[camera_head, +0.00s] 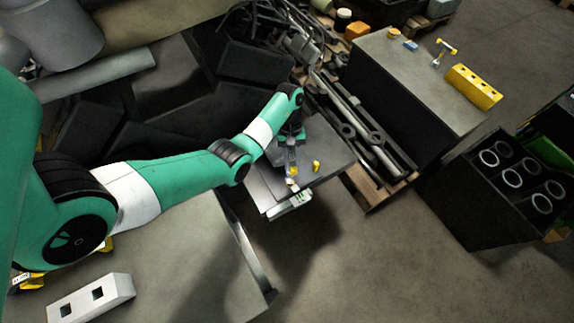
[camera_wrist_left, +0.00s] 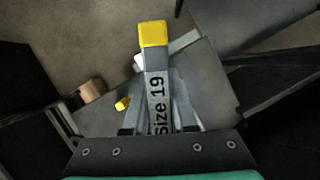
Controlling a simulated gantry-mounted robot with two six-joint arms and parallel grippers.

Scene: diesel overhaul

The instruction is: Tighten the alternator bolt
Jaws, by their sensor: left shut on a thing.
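My left gripper (camera_head: 290,148) is shut on a grey tool marked "Size 19" (camera_wrist_left: 158,95) with a yellow end. In the head view the tool's tip (camera_head: 292,180) hangs over a small grey table (camera_head: 335,150). A small yellow piece (camera_head: 316,166) stands on that table just right of the tool, apart from it; it also shows in the left wrist view (camera_wrist_left: 122,103), left of the tool. I cannot tell whether it is the alternator bolt. The alternator is not clearly recognisable. My right gripper is not in view.
A bench (camera_head: 420,75) at the upper right bears a yellow block with holes (camera_head: 473,87) and a yellow-headed tool (camera_head: 445,50). Long metal parts (camera_head: 370,135) lie on a pallet beside the small table. A white block with square holes (camera_head: 90,298) is at lower left. Floor at lower right is clear.

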